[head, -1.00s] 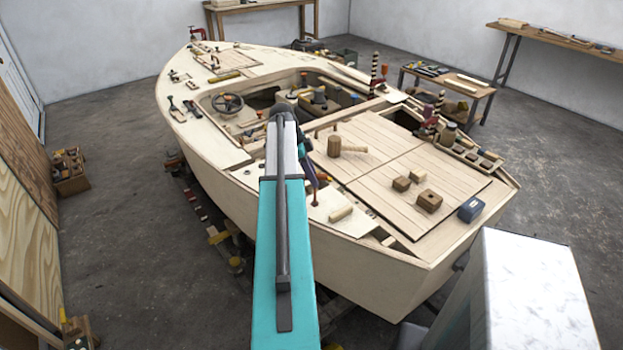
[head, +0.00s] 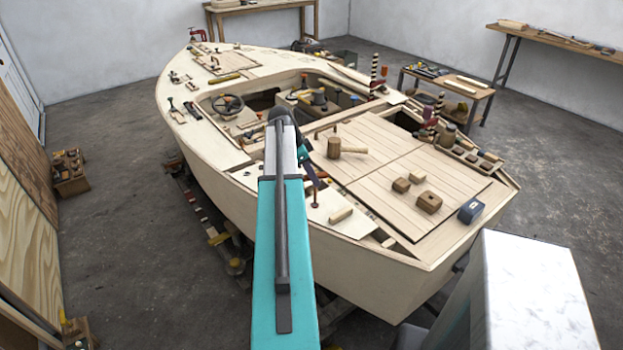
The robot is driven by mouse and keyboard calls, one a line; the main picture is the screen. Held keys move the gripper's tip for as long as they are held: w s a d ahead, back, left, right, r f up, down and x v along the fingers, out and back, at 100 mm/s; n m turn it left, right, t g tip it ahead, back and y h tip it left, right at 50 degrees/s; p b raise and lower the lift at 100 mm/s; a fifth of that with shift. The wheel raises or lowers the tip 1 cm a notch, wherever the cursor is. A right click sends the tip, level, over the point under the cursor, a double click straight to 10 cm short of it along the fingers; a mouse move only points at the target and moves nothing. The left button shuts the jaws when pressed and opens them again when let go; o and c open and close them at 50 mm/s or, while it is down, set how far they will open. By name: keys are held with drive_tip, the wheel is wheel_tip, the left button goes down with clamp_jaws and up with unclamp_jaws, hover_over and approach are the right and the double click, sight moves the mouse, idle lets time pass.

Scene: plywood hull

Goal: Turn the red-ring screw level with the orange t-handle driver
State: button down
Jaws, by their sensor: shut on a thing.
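My gripper (head: 311,181) hangs over the near left deck panel of the hull, largely hidden behind my own teal arm. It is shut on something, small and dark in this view. A small orange piece (head: 322,175) shows just right of the jaws, which fits the orange t-handle driver; its full shape cannot be made out. A thin upright reddish piece (head: 315,203) stands on the panel just below the jaws. I cannot tell whether it is the red-ring screw or part of the driver, nor whether driver and screw touch.
A wooden block (head: 340,215) lies on the deck panel to the right. A steering wheel (head: 228,104) and several tools are farther forward.

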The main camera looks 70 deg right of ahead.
drive_tip(key=n, duration=0.2)
drive_tip(key=n+t+h, duration=0.1)
drive_tip(key=n, duration=0.1)
drive_tip(key=n+h, duration=0.1)
drive_tip(key=n, duration=0.1)
drive_tip(key=shift+s+a+t, duration=0.15)
drive_tip(key=shift+s+t, duration=0.1)
drive_tip(key=shift+t, duration=0.05)
drive_tip(key=shift+n+t+h, duration=0.2)
drive_tip(key=shift+n+t, duration=0.35)
drive_tip(key=shift+n, duration=0.95)
drive_tip(key=shift+n+t+h, duration=0.2)
drive_tip(key=shift+n+t, duration=0.35)
drive_tip(key=shift+n, duration=0.95)
